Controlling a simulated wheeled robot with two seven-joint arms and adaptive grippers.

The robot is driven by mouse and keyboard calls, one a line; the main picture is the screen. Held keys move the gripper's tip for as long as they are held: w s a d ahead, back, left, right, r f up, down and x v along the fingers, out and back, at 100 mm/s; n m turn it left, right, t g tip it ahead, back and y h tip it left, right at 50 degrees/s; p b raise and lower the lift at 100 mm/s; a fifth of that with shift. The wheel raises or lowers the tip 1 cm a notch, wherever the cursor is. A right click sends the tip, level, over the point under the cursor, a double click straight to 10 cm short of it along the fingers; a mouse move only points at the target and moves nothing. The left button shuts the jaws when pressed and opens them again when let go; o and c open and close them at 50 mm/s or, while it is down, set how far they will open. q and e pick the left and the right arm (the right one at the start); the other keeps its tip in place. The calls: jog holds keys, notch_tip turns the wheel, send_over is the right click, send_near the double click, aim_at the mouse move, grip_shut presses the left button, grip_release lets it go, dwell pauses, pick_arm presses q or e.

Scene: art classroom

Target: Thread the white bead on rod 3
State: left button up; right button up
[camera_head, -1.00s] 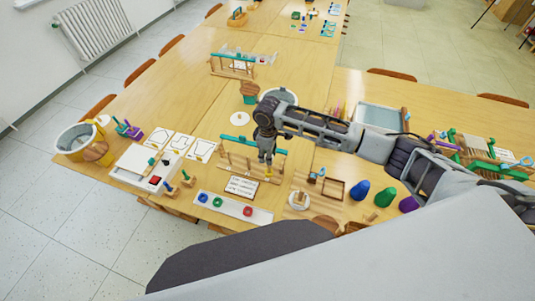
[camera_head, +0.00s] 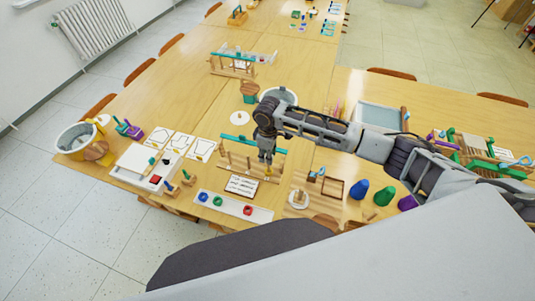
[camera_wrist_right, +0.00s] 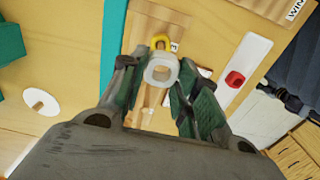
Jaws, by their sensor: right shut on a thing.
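My right gripper (camera_head: 265,156) is over the right part of a wooden rod stand (camera_head: 236,165) with several upright rods and a teal bar behind it. In the right wrist view my right gripper (camera_wrist_right: 160,80) is shut on the white bead (camera_wrist_right: 161,70), a rounded ring between its fingertips. A yellow bead (camera_wrist_right: 161,42) shows just beyond it, low on the stand. Whether the white bead's hole lines up with a rod, or is around one, I cannot tell. Rod numbers are not readable. My left gripper is not in view.
A white tray (camera_head: 262,214) with blue, green and red beads lies in front of the stand, a small card (camera_head: 242,186) between them. A wooden tray and blue, green and purple objects stand right. A white disc (camera_head: 239,118) lies behind the stand.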

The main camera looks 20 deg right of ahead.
jog(key=shift+f, duration=0.45)
dwell(0.6)
jog(key=shift+p, duration=0.8)
dwell(0.6)
jog(key=shift+f, duration=0.6)
dwell(0.8)
jog(key=shift+p, duration=0.55)
dwell(0.9)
jog(key=shift+f, duration=0.45)
dwell(1.1)
jog(key=o, duration=0.8)
jog(key=shift+r, duration=0.1)
